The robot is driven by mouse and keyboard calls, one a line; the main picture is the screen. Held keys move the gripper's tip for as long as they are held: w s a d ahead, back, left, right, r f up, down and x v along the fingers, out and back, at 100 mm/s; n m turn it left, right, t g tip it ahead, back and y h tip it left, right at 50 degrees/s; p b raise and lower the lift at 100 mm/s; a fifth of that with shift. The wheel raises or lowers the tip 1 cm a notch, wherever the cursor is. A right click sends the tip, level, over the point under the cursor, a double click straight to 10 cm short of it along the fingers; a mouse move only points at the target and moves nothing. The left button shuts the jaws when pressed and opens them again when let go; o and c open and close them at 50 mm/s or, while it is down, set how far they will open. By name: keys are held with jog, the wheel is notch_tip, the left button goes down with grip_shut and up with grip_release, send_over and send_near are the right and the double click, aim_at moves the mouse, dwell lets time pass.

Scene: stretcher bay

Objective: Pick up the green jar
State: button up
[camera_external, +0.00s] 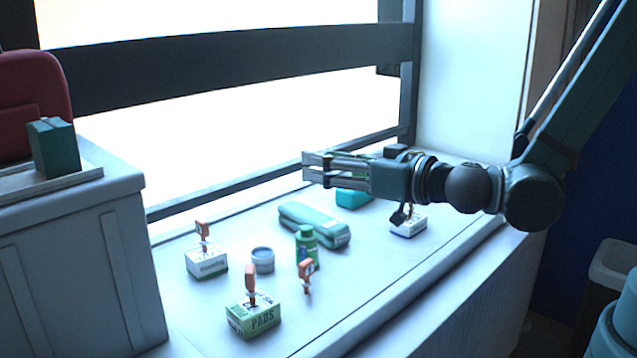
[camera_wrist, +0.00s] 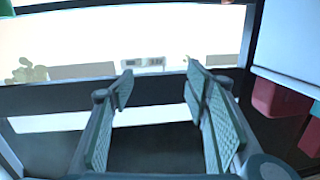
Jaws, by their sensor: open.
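A small green jar (camera_external: 306,246) with a green cap stands upright on the white ledge in the external view, behind an orange-handled item. My gripper (camera_external: 312,168) is above the ledge, higher than the jar and apart from it, with its fingers pointing left. In the wrist view my gripper (camera_wrist: 158,82) has its two fingers spread with nothing between them. The jar does not show in the wrist view, which faces the window.
A blue-grey tub (camera_external: 262,260), a teal case (camera_external: 314,225), a white box (camera_external: 206,261) and a green-white box (camera_external: 253,316) stand near the jar. A large grey cabinet (camera_external: 75,270) borders the left. The ledge's front right is clear.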

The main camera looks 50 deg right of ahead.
aim_at(310, 229)
notch_tip(310, 229, down, 14)
jog(key=s+a+g+h+b, duration=0.1)
jog(key=s+g+b, duration=0.1)
jog(key=shift+s+g+h, duration=0.2)
jog(key=shift+g+h, duration=0.1)
jog(key=shift+h, duration=0.1)
jog(key=shift+a, duration=0.1)
jog(key=shift+x, duration=1.3)
jog(key=shift+b+x, duration=0.9)
jog(key=shift+x, duration=1.75)
jog(key=shift+s, duration=0.1)
jog(key=c, duration=1.4)
